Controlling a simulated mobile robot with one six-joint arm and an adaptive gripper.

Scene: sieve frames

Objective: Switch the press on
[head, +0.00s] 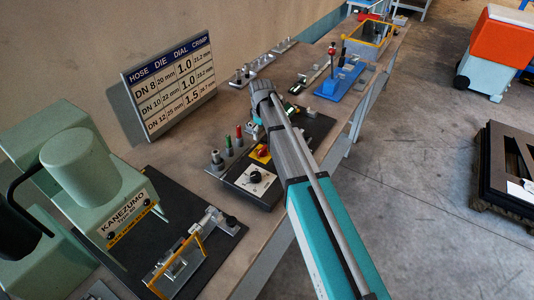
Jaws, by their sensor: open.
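The green press (84,160), labelled KANEZUMO, stands at the left on a dark base plate. A dark control panel (236,178) lies to its right on the bench. It carries a red rotary switch on a yellow plate (262,153) and a black dial on a white plate (257,176). My arm comes in from the lower right and covers the panel's right part. My gripper (262,92) is at the arm's far end, above and beyond the red switch and apart from it. It is open; its fingertips are hard to make out. The switch's position is too small to tell.
A hose and die chart (172,84) leans by the wall. Several small coloured-top posts (228,146) stand left of the switch. A metal fixture with a yellow frame (180,264) is in front of the press. A blue fixture (342,80) is farther back. The floor at right is partly clear.

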